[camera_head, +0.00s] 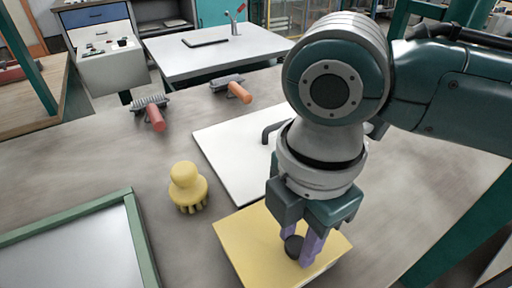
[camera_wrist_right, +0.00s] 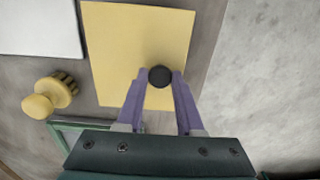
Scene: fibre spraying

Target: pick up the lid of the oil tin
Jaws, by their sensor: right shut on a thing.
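A flat yellow square panel with a black round knob, which looks like the lid (camera_head: 248,238), lies at the bottom centre of the head view. In the right wrist view the lid (camera_wrist_right: 130,40) is upper centre. My right gripper (camera_head: 297,246) points down over it, its purple fingers shut on the black knob (camera_wrist_right: 160,76), one finger on each side. The tin's body cannot be made out beneath the panel, and I cannot tell whether the panel is raised. My left gripper is not in view.
A white panel (camera_head: 225,160) with a dark bar handle lies just behind. A yellow round-knobbed brush (camera_head: 187,187) stands to the left, near a green-framed tray (camera_head: 75,250). Two orange-handled tools (camera_head: 155,118) (camera_head: 239,92) lie farther back. Bare table shows at right.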

